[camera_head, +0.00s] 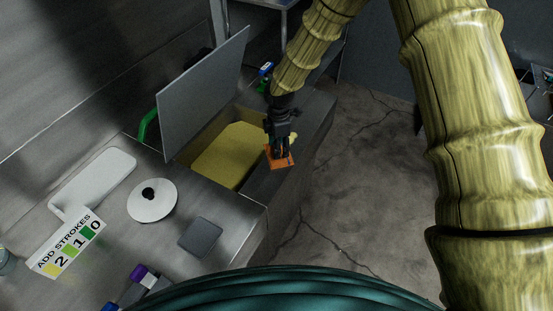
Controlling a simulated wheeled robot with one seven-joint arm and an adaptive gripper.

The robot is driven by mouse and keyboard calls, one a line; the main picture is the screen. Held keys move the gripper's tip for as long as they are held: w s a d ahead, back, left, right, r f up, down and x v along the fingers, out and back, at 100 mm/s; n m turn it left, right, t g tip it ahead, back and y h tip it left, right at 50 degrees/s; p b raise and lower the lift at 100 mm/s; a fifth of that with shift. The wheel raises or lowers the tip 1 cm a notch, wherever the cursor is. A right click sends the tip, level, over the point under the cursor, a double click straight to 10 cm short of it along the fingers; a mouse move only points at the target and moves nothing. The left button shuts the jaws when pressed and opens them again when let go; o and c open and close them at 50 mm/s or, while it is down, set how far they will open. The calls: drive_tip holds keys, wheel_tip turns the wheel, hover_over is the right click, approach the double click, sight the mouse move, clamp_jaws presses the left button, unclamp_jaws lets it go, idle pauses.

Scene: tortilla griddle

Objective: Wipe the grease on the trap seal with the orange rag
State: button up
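The orange rag (281,160) is at the fingertips of my gripper (281,150), which points down and appears shut on it. The rag is over the right rim of the open grease trap (262,184); I cannot tell whether it touches the metal. The trap's grey lid (203,97) stands raised on the left. Inside the trap is a yellow mass (226,157), partly hidden on the right by my gripper. No separate grease smear on the seal can be made out.
On the steel counter lie a white board (93,183), a white disc with a black knob (152,200), a grey pad (200,237) and an "ADD STROKES" card (67,243). Purple-capped and blue-capped items lie at the front. Bare concrete floor (360,190) is to the right.

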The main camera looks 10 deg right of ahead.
drive_tip(key=shift+w+d+f, duration=0.1)
drive_tip(key=shift+w+d, duration=0.55)
drive_tip(key=shift+w, duration=0.2)
drive_tip(key=shift+w+d, duration=0.65)
drive_tip(key=shift+w, duration=0.15)
drive_tip(key=shift+w+d, duration=0.7)
drive_tip(key=shift+w, duration=0.2)
drive_tip(key=shift+w+d, duration=0.8)
drive_tip(key=shift+w, duration=0.3)
drive_tip(key=shift+w+d, duration=0.4)
drive_tip(key=shift+w, duration=0.25)
drive_tip(key=shift+w+d, duration=0.4)
drive_tip(key=shift+w, duration=0.2)
drive_tip(key=shift+r, duration=0.2)
drive_tip(key=shift+s+a+f, duration=0.1)
drive_tip(key=shift+s+a, duration=0.7)
drive_tip(key=shift+s, duration=0.25)
drive_tip(key=shift+s+a+f, duration=0.1)
drive_tip(key=shift+s+a, duration=0.65)
drive_tip(key=shift+s, duration=0.25)
